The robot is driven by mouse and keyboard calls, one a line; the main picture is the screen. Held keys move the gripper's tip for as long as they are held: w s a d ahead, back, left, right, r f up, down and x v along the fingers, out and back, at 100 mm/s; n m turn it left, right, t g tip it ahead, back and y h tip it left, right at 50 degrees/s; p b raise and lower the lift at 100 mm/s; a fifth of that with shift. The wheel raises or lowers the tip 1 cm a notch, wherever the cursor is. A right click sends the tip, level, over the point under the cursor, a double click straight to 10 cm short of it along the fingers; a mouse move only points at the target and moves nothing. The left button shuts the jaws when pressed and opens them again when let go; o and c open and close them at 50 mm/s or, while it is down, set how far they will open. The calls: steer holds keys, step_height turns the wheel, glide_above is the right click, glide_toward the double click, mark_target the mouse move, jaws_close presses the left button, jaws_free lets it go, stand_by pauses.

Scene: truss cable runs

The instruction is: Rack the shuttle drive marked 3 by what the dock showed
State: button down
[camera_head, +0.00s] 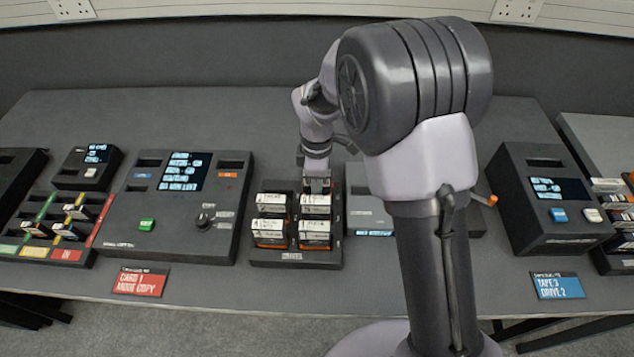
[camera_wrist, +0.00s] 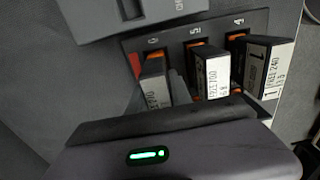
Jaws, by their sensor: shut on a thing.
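A dark rack (camera_head: 293,265) in the middle of the bench holds several upright shuttle drives with white labels. My gripper (camera_head: 317,186) is over its back right place and is shut on a drive (camera_head: 316,203) there. I cannot read a 3 on it. In front of it stands another drive (camera_head: 314,229), and to the left stand two more. In the wrist view, a drive labelled 1 (camera_wrist: 263,65) is at the right, a drive with free-space print (camera_wrist: 215,75) is in the middle, and another drive (camera_wrist: 155,85) is at the left. My gripper's body hides the lower part.
A console (camera_head: 187,215) with a lit screen, a green button and a knob stands left of the rack. A grey unit (camera_head: 368,215) stands close on the right, partly behind my arm. A dark dock (camera_head: 545,205) with a screen stands further right. Bench front is mostly clear.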

steer(key=shift+f+b, duration=0.3)
steer(key=shift+f, duration=0.3)
steer(key=c, duration=0.8)
jaws_free()
steer(key=shift+o, duration=0.2)
steer(key=shift+r, duration=0.1)
step_height(320, 180, up, 8)
steer(key=p, duration=0.7)
steer(key=shift+f, duration=0.35)
